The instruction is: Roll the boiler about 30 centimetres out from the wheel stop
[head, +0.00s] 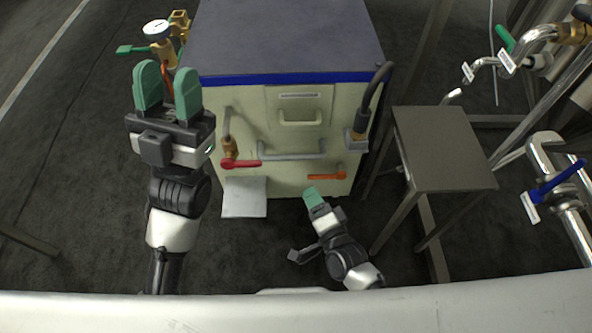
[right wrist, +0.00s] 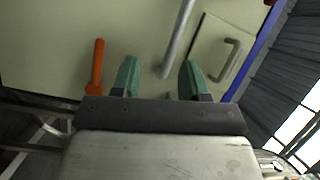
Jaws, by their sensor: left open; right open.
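The boiler (head: 245,190) is a cream box with a dark top and a blue band, its front facing me. A grey bar handle (head: 292,156) runs across its front; in the right wrist view the bar (right wrist: 178,40) lies ahead, in line with the gap between the fingers. My right gripper (head: 314,197) is open and empty, low before the front, apart from the bar. My left gripper (head: 168,82) is open with its green fingers up, left of the boiler's front and touching nothing that I can make out. I cannot make out the wheel stop.
A red lever valve (head: 240,163) and an orange lever (head: 327,176) project from the front, with a black hose (head: 371,95) at the right. A grey side table (head: 445,150) and pipes stand close on the right. A pale plate (head: 244,198) sits low at the front. Floor at left is open.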

